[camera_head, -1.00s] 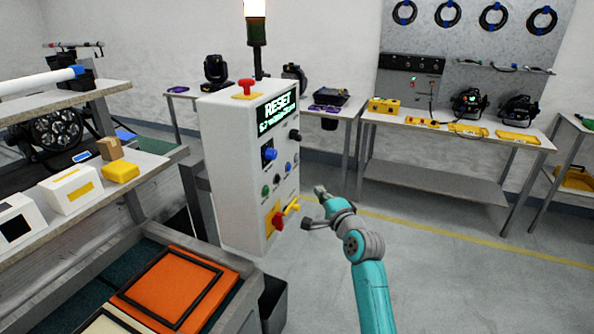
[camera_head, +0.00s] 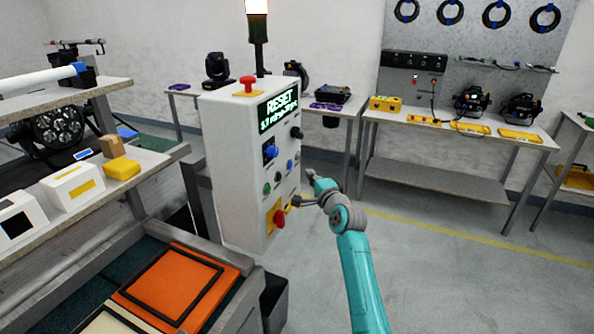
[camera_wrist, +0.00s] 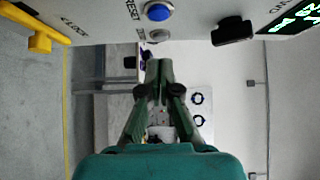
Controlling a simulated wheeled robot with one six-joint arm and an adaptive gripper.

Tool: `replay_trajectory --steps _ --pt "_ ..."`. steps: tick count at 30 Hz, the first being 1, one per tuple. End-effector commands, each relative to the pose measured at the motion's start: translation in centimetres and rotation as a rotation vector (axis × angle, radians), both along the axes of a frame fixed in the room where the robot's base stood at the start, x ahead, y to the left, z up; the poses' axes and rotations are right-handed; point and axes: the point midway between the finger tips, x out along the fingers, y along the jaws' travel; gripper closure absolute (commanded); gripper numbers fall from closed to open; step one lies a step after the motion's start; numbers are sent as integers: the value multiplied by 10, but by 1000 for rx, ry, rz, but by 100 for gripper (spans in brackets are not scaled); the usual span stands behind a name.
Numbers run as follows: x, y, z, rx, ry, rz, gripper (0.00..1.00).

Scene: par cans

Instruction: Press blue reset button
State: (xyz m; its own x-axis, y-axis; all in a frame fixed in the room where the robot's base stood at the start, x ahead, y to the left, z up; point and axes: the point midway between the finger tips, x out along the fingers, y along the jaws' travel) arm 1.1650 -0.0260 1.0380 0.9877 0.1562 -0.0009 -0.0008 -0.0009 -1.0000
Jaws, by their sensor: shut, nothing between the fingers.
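The blue reset button (camera_head: 290,165) is on the right-hand face of the white control cabinet (camera_head: 228,165). The wrist view shows the button (camera_wrist: 159,11) at the top edge, beside the word RESET, with a small grey button (camera_wrist: 160,35) next to it. My gripper (camera_head: 310,174) is just right of the panel, apart from the button. In the wrist view its fingers (camera_wrist: 160,66) are together and empty, below the grey button in the picture, pointing along the panel toward the back wall.
A yellow lever (camera_wrist: 35,38) and a black knob (camera_wrist: 232,30) stick out from the panel on either side of the button. A red mushroom button (camera_head: 248,84) tops the cabinet. A workbench (camera_head: 455,134) stands behind. Floor to the right is clear.

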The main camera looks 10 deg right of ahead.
Motion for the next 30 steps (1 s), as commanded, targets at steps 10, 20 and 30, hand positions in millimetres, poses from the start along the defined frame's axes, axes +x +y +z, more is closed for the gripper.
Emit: replay_trajectory --steps 10,20,30 --pt "38 27 0 0 -1 2 100" --pt "46 36 0 1 0 0 100" --pt "51 44 1 1 -2 2 100"
